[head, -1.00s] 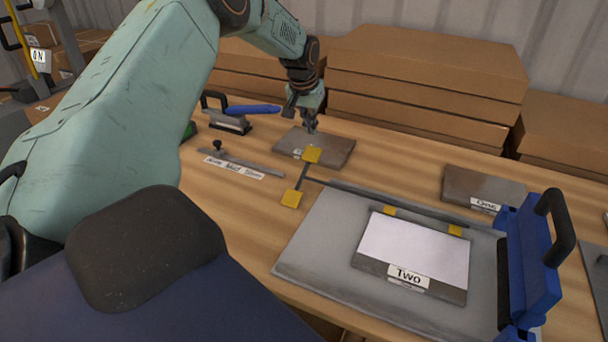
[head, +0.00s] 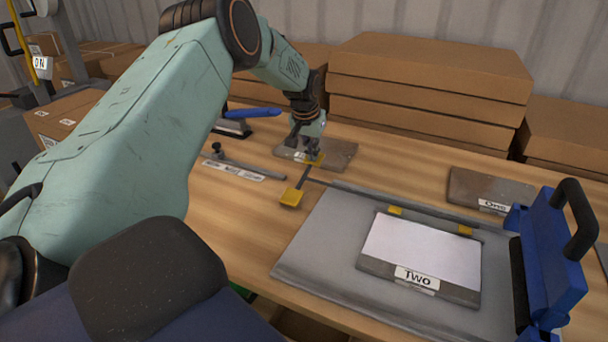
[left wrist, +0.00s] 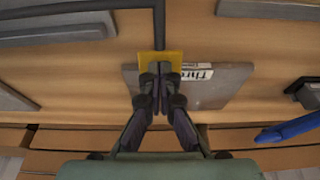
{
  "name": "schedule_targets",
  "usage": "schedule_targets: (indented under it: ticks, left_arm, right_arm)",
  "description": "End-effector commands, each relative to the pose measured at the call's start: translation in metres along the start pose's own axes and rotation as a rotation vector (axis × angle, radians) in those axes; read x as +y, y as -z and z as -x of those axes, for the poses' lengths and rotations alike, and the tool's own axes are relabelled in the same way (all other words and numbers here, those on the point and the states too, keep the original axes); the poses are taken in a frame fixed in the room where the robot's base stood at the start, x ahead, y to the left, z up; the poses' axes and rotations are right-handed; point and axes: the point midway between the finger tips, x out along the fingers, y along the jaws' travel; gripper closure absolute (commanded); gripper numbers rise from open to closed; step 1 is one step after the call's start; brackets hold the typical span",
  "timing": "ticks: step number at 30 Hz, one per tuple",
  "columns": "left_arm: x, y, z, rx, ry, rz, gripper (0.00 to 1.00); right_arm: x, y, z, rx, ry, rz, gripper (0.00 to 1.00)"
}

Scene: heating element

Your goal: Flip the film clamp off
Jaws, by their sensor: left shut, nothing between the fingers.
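My right gripper is not in view.
A plate labelled Two (head: 420,288) with a white sheet lies on the grey plate. A blue clamp with a black handle (head: 550,260) stands at the right. Plate One (head: 480,187) lies behind. Plate Three (left wrist: 225,90) is beside my gripper. Cardboard boxes (head: 430,90) line the back.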

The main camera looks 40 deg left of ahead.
Motion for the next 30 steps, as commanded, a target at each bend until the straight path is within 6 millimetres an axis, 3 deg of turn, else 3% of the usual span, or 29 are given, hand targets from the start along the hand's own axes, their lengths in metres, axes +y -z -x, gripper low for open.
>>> schedule_targets:
  ticks: [30]
  left_arm:
    - [-0.001,-0.006,-0.014,-0.006,0.001,0.0,1.0]
  right_arm:
    - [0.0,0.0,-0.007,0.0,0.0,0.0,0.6]
